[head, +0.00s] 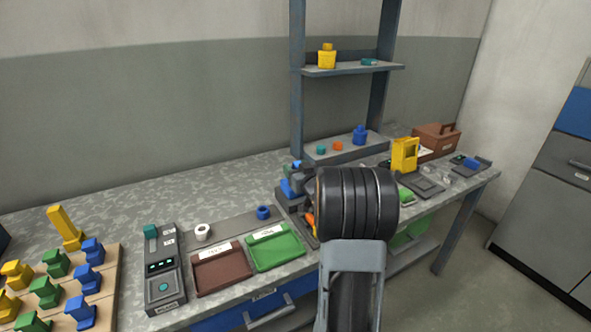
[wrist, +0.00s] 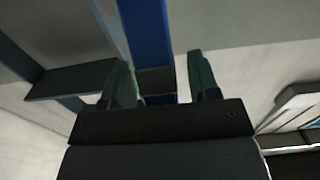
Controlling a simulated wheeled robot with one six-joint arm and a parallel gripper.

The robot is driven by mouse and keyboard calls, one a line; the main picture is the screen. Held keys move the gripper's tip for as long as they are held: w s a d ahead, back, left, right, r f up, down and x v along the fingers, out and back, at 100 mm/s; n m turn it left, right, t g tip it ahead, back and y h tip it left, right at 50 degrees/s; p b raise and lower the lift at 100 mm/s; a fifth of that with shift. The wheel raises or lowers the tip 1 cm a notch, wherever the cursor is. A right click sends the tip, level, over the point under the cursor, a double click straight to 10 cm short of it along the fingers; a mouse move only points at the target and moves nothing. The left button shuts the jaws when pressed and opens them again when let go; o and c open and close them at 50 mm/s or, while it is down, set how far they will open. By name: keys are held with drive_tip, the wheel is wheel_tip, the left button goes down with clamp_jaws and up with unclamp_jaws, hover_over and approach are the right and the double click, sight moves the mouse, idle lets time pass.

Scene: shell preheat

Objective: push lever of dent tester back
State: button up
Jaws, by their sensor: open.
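A grey bench device with blue parts (head: 290,186) stands near the middle of the bench; it looks like the dent tester. An orange part (head: 309,221) shows low at its right side, perhaps its lever, and is mostly hidden by my black wrist. My gripper's fingers are hidden in the head view. In the wrist view my gripper (wrist: 163,82) is open, its two green fingers apart with nothing held between them. A blue upright surface (wrist: 148,35) lies beyond the fingers; I cannot tell what it belongs to or whether they touch it.
A brown tray (head: 222,286) and a green tray (head: 274,266) lie left of the device, with a display unit (head: 165,293) beside them. A wooden board (head: 108,297) holds several coloured pieces. A shelf (head: 350,70) rises behind. A yellow device (head: 405,155) and a brown toolbox (head: 437,142) stand at right.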

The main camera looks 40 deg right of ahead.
clamp_jaws()
drive_tip(key=shift+a, duration=0.15)
idle(0.4)
